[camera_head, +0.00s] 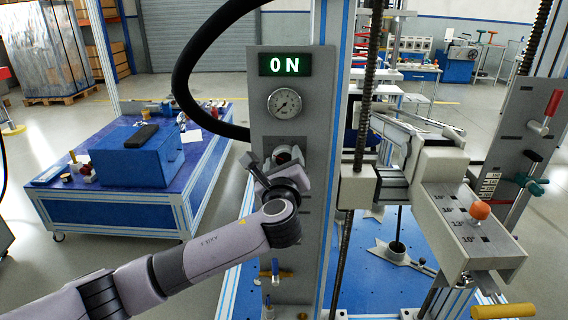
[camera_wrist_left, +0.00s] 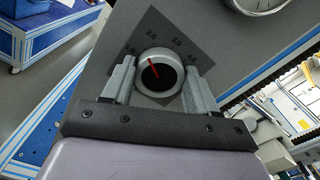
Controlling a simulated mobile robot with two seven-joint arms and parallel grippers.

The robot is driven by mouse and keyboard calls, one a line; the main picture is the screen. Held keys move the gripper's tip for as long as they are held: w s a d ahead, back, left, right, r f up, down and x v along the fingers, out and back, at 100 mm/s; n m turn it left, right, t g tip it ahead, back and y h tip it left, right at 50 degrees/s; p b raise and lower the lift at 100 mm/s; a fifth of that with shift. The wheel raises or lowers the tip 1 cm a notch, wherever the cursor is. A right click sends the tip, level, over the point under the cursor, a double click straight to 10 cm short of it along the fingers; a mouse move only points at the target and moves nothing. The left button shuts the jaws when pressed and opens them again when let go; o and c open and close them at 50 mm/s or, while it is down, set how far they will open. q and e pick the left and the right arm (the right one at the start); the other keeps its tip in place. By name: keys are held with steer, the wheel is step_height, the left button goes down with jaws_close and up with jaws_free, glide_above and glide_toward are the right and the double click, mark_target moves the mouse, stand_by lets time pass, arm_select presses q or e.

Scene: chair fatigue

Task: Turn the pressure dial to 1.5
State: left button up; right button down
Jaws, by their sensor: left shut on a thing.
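The pressure dial (camera_wrist_left: 160,73) is a round grey knob with a dark face and a red pointer, set on a dark square scale plate. The pointer is tilted up and to the left, near the 2.0 mark; the smaller marks are hard to read. My left gripper (camera_wrist_left: 158,85) has one finger on each side of the dial and is shut on it. In the head view my left gripper (camera_head: 277,166) is at the panel and mostly covers the dial (camera_head: 284,155). My right gripper is not in view.
The grey panel (camera_head: 262,125) carries a lit ON sign (camera_head: 286,65) and a round gauge (camera_head: 284,103) above the dial. A blue-handled valve (camera_head: 275,270) is below. A black hose (camera_head: 190,75) curves at left. A test rig with an orange knob (camera_head: 480,210) stands at right.

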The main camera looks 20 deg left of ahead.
arm_select(q)
steer(key=shift+f+n, duration=0.1)
steer(key=shift+n, duration=0.5)
steer(key=o, duration=1.1)
steer(key=shift+c, duration=0.2)
steer(key=shift+s, duration=0.15)
steer(key=v, duration=0.7)
steer(key=shift+b, duration=0.4)
steer(key=shift+n, duration=0.3)
